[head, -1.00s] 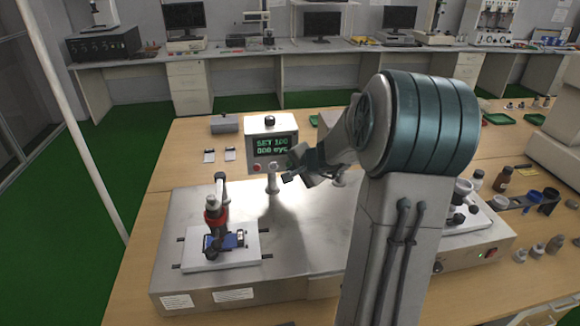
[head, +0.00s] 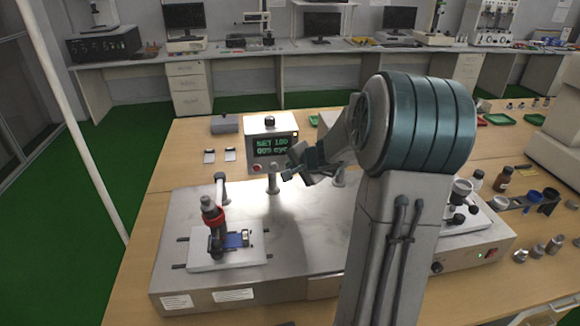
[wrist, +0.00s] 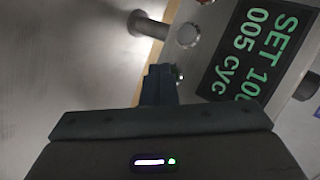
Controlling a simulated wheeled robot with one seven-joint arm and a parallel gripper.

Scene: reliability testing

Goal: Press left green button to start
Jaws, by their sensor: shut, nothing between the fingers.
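The control box (head: 270,124) stands behind the steel machine, with a green-lit display (head: 271,147). In the wrist view the display (wrist: 250,45) reads "SET 100" and "005 CYC". A round silver-rimmed button (wrist: 188,35) is beside the display; its colour is unclear. A small red button (head: 257,167) shows at the box's lower left. No green button can be made out; the area by the fingertips is partly hidden. My gripper (head: 288,176) is shut and empty, in front of the box's lower right. Its dark fingers (wrist: 160,82) point toward the panel; contact cannot be told.
The steel machine bed (head: 300,225) carries a white plate (head: 200,262) with a red-collared fixture (head: 214,218) at left. Upright posts (head: 273,180) stand near my gripper. Bottles (head: 503,180) and cups are at right.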

